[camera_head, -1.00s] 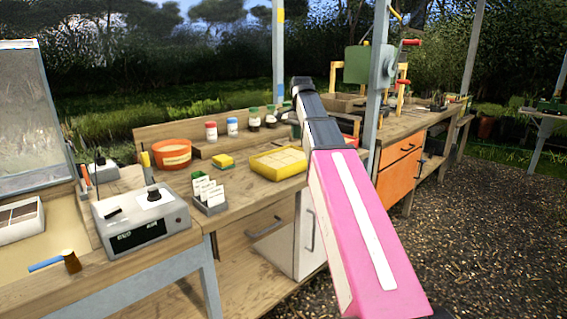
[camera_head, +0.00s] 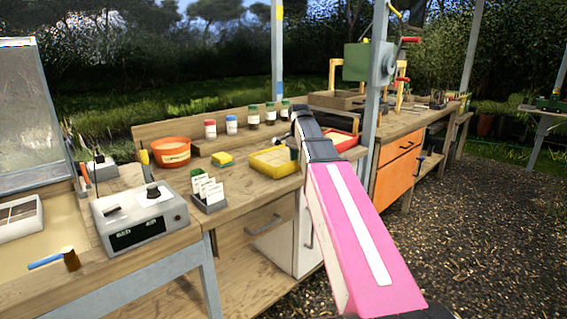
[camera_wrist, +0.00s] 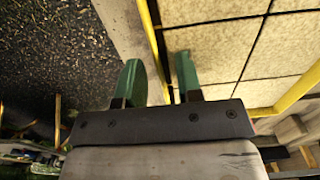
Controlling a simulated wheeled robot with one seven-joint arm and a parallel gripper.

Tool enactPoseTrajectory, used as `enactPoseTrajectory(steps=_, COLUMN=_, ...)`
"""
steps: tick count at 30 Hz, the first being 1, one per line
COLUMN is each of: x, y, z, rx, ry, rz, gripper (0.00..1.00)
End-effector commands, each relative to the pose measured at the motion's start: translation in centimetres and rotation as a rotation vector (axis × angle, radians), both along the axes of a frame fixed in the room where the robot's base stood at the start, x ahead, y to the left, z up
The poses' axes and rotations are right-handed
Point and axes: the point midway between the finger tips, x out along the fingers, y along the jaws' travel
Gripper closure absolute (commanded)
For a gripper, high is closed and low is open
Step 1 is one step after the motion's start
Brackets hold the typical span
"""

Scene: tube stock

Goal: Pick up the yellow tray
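The yellow tray (camera_head: 272,173) sits on the wooden bench in the head view, with pale square tiles or cells inside. My gripper (camera_wrist: 160,82) has two green fingers, spread apart. One finger is outside the tray's near-end wall and the other is over the inside, with gaps seen beside the wall. The fingertips are hidden in the head view.
A yellow sponge-like block (camera_head: 223,159), a card holder (camera_head: 208,205) and an orange tub (camera_head: 172,152) stand left of the tray. Several jars (camera_head: 232,125) line the back shelf. A red tray (camera_head: 343,140) lies right, beyond my arm. A grey post (camera_head: 373,120) stands close right.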

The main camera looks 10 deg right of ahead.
Motion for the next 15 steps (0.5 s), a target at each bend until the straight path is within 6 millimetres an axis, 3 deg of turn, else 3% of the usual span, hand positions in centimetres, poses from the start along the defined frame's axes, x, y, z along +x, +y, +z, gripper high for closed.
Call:
enactPoseTrajectory(steps=5, x=0.02, y=-0.01, z=0.02, rx=0.000, ry=0.000, rz=0.000, gripper=0.70)
enactPoseTrajectory(steps=6, x=0.02, y=-0.01, z=0.02, rx=0.000, ry=0.000, rz=0.000, gripper=0.83)
enactPoseTrajectory(steps=8, x=0.02, y=-0.01, z=0.03, rx=0.000, ry=0.000, rz=0.000, gripper=1.00)
enactPoseTrajectory(steps=15, x=0.04, y=0.00, z=0.07, rx=0.001, ry=-0.001, rz=0.000, gripper=1.00)
